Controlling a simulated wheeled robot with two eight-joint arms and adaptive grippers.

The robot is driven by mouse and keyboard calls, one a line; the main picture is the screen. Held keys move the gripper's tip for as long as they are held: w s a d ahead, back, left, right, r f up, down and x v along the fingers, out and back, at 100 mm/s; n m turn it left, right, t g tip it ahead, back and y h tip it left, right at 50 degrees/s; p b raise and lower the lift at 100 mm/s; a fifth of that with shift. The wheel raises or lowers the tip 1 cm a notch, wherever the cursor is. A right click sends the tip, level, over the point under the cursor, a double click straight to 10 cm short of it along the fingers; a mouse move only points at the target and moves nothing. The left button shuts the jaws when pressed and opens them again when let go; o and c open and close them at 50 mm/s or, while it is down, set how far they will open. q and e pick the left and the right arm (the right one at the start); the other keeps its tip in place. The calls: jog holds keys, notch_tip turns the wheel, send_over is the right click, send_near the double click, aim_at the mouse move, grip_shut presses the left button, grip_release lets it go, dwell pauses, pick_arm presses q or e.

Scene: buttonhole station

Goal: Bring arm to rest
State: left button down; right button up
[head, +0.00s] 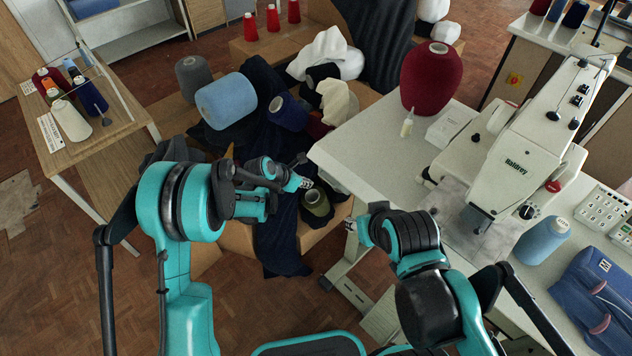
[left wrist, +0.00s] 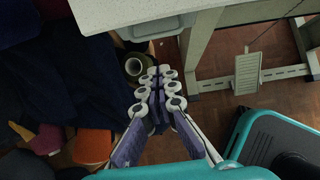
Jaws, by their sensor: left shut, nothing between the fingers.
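My left arm, teal and black, comes in from the left in the head view. Its left gripper (head: 305,184) is above the pile of dark cloth, left of the white sewing table (head: 370,150). In the left wrist view the left gripper (left wrist: 158,88) has its fingers together with nothing between them. An olive spool (left wrist: 134,66) shows just beyond the fingertips, apart from them as far as I can see. My right arm is folded near the table's front corner. The right gripper (head: 350,226) shows only as a small end, and its fingers are unclear.
A cream sewing machine (head: 525,150), a dark red cone (head: 431,78) and a blue spool (head: 541,240) stand on the table. A wooden table (head: 95,140) with spools is at left. A foot pedal (left wrist: 247,72) hangs below.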

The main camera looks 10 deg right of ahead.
pick_arm(q)
jog(key=p+v, duration=0.1)
jog(key=v, duration=0.3)
jog(key=shift+s+r, duration=0.1)
jog(key=shift+r, duration=0.05)
jog(key=s+a+r+m+t+y, duration=0.1)
jog(key=s+a+r+m+y, duration=0.1)
jog(key=s+a+r+m, duration=0.45)
jog(key=s+a+r+m+t+y, duration=0.1)
jog(key=s+a+r+m, duration=0.4)
jog(key=a+r, duration=0.4)
jog(key=s+a+r+m+y, duration=0.1)
jog(key=s+a+m, duration=0.3)
jog(key=s+m, duration=0.2)
jog(key=s+a+r+m+y, duration=0.1)
jog(key=s+a+m+y, duration=0.1)
jog(key=s+a+m, duration=0.3)
jog(key=s+m, duration=0.2)
jog(key=s, duration=0.2)
jog(key=shift+r+t, duration=0.4)
